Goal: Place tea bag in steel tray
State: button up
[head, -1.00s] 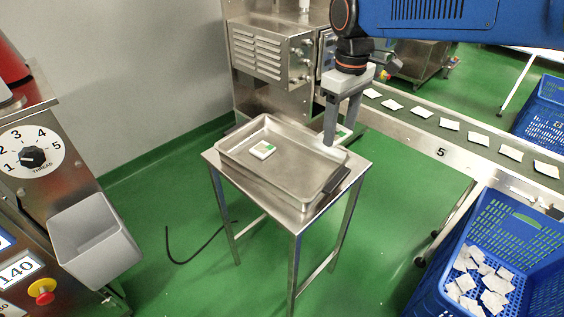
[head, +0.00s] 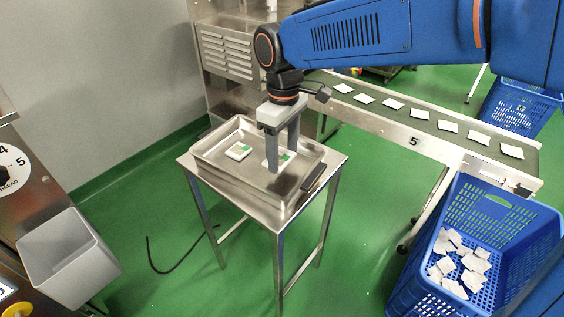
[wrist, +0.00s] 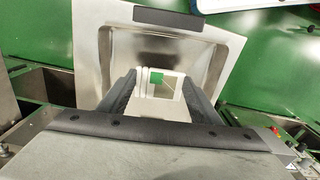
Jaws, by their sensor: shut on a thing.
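The steel tray (head: 228,178) sits on a small steel table (head: 334,160). One tea bag (head: 238,151), white with a green mark, lies in the tray toward its left side. My gripper (head: 275,166) is over the right part of the tray and is shut on another white tea bag with a green label (head: 285,158). In the wrist view this tea bag (wrist: 158,80) shows between the two fingers, with the tray (wrist: 200,60) beyond. I cannot tell whether the held bag touches the tray floor.
A conveyor (head: 420,125) carrying several tea bags runs behind at right. A blue crate (head: 470,215) with loose bags stands at front right. A grey bin (head: 68,258) is at left.

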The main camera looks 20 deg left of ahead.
aim_at(283, 159)
jog(key=shift+f, duration=1.85)
jog(key=shift+f, duration=0.1)
jog(key=o, duration=1)
notch_tip(283, 159, up, 12)
jog(key=shift+d, duration=0.1)
